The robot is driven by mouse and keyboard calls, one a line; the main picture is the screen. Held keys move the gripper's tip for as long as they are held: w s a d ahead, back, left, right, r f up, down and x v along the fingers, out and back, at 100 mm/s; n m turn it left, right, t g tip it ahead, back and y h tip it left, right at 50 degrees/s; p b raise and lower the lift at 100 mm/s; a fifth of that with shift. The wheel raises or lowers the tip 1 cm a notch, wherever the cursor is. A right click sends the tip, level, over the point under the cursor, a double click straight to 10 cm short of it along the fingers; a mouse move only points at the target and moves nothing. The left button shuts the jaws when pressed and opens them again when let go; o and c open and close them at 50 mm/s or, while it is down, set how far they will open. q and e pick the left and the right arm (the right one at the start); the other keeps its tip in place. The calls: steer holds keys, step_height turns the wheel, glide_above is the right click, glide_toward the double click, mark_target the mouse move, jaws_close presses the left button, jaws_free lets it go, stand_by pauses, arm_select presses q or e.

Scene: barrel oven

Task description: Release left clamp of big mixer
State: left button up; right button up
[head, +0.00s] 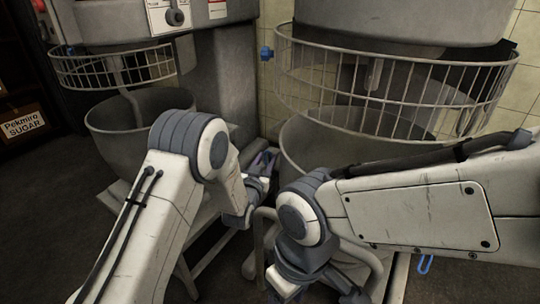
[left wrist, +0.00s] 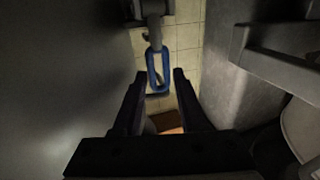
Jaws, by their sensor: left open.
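The big mixer (head: 400,22) stands at the right in the head view, with its wire guard (head: 395,88) above its metal bowl (head: 300,140). In the left wrist view, a blue loop handle (left wrist: 151,68), which looks like the left clamp, hangs from a grey stem. My left gripper (head: 266,162) is at the left side of the big bowl. In the left wrist view its open fingers (left wrist: 159,76) stand either side of the loop's lower part; contact cannot be told. My right gripper (head: 310,287) is low in front of the big mixer, its fingertips unclear.
A smaller mixer (head: 205,70) with its bowl (head: 125,118) stands at the left. Another blue loop (head: 425,264) shows below my right arm. A blue knob (head: 266,53) sits on the guard's left side. Grey walls crowd my left gripper on both sides.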

arm_select(q)
steer(key=shift+b+x, duration=0.65)
steer(key=shift+x, duration=2)
jaws_close()
steer(key=shift+a, duration=0.25)
